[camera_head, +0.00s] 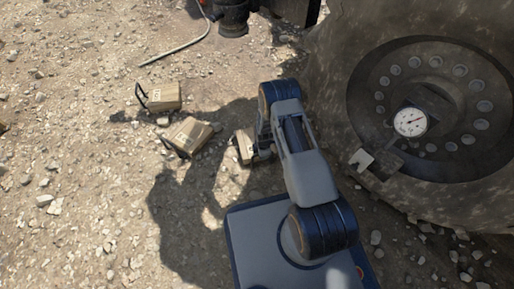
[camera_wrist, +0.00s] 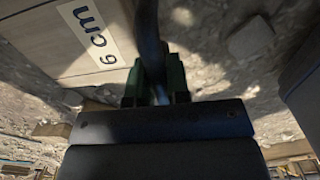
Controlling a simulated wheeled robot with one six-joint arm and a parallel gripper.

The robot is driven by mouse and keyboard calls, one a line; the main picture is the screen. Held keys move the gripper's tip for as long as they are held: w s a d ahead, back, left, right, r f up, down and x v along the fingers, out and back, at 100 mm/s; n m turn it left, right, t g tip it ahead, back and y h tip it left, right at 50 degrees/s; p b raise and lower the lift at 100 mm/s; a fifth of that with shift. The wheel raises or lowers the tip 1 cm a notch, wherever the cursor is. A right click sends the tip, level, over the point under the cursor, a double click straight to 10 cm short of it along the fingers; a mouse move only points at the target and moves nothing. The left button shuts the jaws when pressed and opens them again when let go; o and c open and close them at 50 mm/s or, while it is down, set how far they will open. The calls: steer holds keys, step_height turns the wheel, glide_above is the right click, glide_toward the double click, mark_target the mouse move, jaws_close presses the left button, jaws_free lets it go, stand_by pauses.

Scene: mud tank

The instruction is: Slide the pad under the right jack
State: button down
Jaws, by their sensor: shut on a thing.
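Two more tan pads with black handles lie on the ground: one at the upper left (camera_head: 163,96), one nearer (camera_head: 189,137). A dark cylindrical part (camera_head: 233,17), possibly a jack, is cut off at the top; I cannot tell whether it is the right one.
A large muddy wheel (camera_head: 330,60) stands right of my arm, with a round gauge (camera_head: 410,122) and a bracket in front of its hub. A grey hose (camera_head: 178,48) lies at the top left. Gravelly ground at the left is mostly open.

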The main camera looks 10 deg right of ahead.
steer(key=shift+w+b, duration=0.8)
steer(key=shift+w, duration=7.2)
steer(key=shift+w+d, duration=0.1)
steer(key=shift+d, duration=0.05)
